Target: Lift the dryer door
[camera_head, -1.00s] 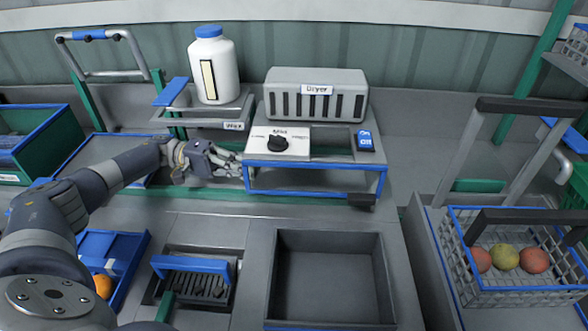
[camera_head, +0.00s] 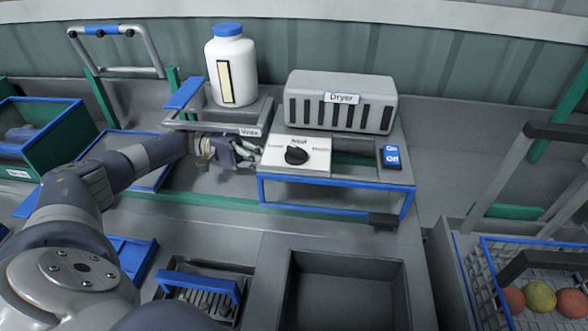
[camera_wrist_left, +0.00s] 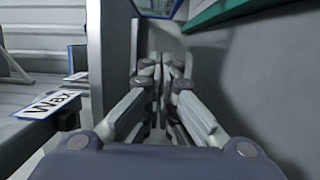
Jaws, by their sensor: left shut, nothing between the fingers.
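The grey dryer (camera_head: 338,103), labelled "Dryer", stands at the back centre in the head view. In front of it is a blue-edged frame (camera_head: 330,184), which looks like the door, with a black block (camera_head: 383,220) at its lower right corner. A white plate with a black dial (camera_head: 296,155) and a blue On/Off switch (camera_head: 392,156) sit above the frame. My left gripper (camera_head: 256,154) is shut and empty, close by the left end of the dial plate; I cannot tell whether it touches. Its closed fingers (camera_wrist_left: 163,75) also show in the left wrist view. My right gripper is not in view.
A white bottle (camera_head: 231,65) stands on the wax stand, whose "Wax" label (camera_head: 250,132) is near my left gripper. An open dark bin (camera_head: 345,300) lies in front of the dryer.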

